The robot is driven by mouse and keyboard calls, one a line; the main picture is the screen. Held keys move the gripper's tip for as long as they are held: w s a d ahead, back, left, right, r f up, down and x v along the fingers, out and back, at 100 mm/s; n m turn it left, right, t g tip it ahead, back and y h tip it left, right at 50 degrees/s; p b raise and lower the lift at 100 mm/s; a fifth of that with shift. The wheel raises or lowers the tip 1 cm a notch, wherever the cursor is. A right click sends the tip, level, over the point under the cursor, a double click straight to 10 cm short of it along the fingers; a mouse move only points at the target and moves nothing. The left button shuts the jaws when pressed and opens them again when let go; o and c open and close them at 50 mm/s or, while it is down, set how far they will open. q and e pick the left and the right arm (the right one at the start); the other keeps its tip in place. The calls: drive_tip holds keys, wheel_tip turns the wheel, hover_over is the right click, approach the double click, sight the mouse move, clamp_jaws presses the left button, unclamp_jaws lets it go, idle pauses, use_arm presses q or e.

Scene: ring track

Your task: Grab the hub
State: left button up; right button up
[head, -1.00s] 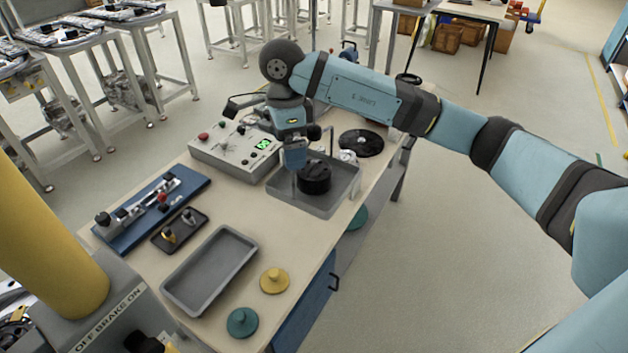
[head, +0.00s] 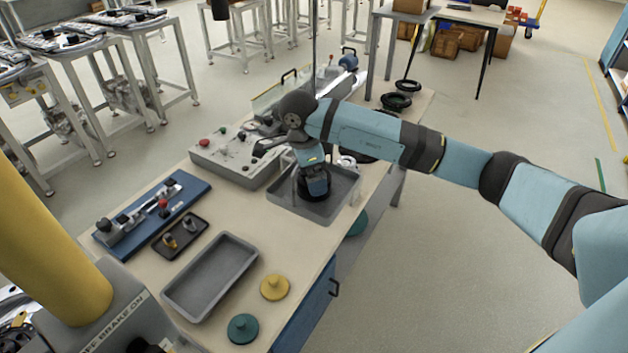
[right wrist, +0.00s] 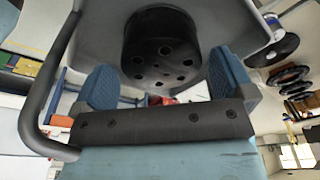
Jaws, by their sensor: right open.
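The hub (right wrist: 160,45) is a black round part with several holes in its face, standing in a grey tray (head: 335,214) on the bench. In the right wrist view it shows just beyond my right gripper (right wrist: 163,82), whose two blue fingers are spread apart with nothing held between them. In the head view my right gripper (head: 315,184) points down over the hub and hides most of it. I cannot tell whether a finger touches it. My left gripper is not in view.
A grey control box (head: 235,158) stands left of the hub's tray. Nearer are an empty grey tray (head: 210,277), a blue fixture board (head: 150,215), a small dark tray (head: 180,237), and yellow (head: 275,287) and teal (head: 243,328) knobbed discs. Black rings (head: 396,101) lie at the far end.

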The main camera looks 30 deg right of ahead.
drive_tip(key=shift+d+f, duration=0.2)
drive_tip(key=shift+f, duration=0.5)
drive_tip(key=shift+d+f, duration=0.15)
drive_tip(key=shift+f, duration=0.55)
drive_tip(key=c, duration=1.1)
drive_tip(key=shift+r, duration=0.1)
